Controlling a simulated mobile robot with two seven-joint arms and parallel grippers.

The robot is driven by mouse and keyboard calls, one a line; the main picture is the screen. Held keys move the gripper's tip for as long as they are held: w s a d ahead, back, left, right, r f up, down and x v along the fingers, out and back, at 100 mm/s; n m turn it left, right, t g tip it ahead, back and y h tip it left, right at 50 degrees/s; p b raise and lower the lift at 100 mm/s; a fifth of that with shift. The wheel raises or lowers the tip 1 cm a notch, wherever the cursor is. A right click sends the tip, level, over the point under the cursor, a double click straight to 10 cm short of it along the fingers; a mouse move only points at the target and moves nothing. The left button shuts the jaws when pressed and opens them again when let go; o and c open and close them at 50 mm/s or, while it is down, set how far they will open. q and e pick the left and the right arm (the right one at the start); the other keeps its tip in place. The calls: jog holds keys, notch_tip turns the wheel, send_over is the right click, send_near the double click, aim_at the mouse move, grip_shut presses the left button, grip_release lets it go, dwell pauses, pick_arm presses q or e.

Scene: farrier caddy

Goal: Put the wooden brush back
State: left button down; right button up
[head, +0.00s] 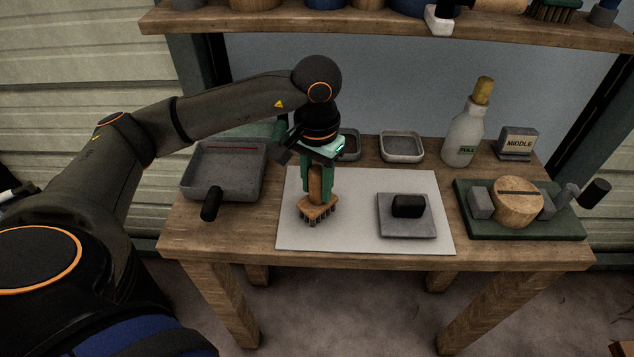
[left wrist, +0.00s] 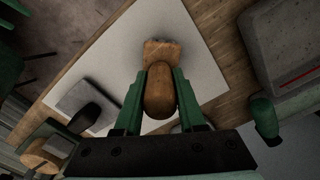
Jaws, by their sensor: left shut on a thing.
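The wooden brush (head: 317,206) has an upright wooden handle and a block with dark bristles pointing down. It is over the left part of the pale mat (head: 355,231); I cannot tell whether the bristles touch the mat. My left gripper (head: 318,182) points down and is shut on the brush's handle. In the left wrist view, the green fingers of my left gripper (left wrist: 160,95) close on both sides of the wooden brush (left wrist: 158,92). My right gripper is not in view.
A grey tray (head: 225,192) with a black handle stands at left. A grey block with a black knob (head: 407,227) sits on the mat's right. A shelf (head: 390,35) spans above.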

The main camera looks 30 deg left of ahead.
pick_arm(q)
jog(key=shift+c, duration=2.1)
grip_release()
jog(key=shift+r, duration=0.35)
notch_tip(320, 180, up, 10)
jog(key=shift+r+p, duration=0.25)
jog(key=shift+p, duration=0.35)
jog(key=shift+r, duration=0.65)
